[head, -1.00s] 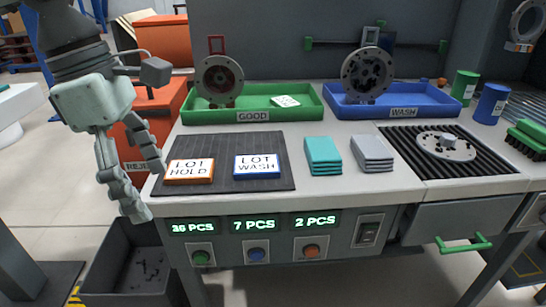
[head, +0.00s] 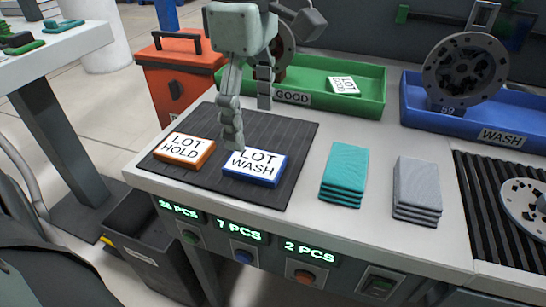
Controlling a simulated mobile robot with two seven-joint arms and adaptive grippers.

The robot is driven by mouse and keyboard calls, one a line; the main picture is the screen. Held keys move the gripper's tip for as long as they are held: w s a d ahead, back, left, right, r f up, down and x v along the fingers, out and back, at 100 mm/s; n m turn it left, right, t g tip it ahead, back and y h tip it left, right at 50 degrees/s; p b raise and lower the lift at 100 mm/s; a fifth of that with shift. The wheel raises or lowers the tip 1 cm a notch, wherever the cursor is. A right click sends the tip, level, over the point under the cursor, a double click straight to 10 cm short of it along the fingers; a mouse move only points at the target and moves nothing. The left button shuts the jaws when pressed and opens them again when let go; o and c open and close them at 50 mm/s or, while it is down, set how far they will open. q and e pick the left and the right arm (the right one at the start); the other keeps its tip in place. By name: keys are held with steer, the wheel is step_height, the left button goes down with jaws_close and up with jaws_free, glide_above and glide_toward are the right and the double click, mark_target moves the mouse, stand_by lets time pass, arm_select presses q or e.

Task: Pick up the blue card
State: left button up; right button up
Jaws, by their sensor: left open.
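The blue card (head: 255,167), with a white face marked LOT WASH, lies flat on the dark ribbed mat (head: 292,136). An orange card (head: 184,150) marked LOT HOLD lies to its left on the same mat. My left gripper (head: 250,125) is open and empty, pointing down. One finger comes down at the upper left edge of the blue card; the other is farther back over the mat and the green tray's corner. I cannot tell whether the near finger touches the card. My right gripper is not in view.
The green GOOD tray (head: 374,107) with a card (head: 345,86) in it stands behind the mat. The blue WASH tray (head: 425,118) holds a round metal part (head: 465,68). Folded teal cloths (head: 344,172) and grey cloths (head: 417,188) lie right of the mat.

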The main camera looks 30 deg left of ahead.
mark_target(256, 162)
arm_select(q)
step_height(256, 162, down, 7)
steer(key=shift+d+f, duration=0.1)
stand_by(0.3)
steer(key=shift+c, duration=0.5)
steer(key=c, duration=0.9)
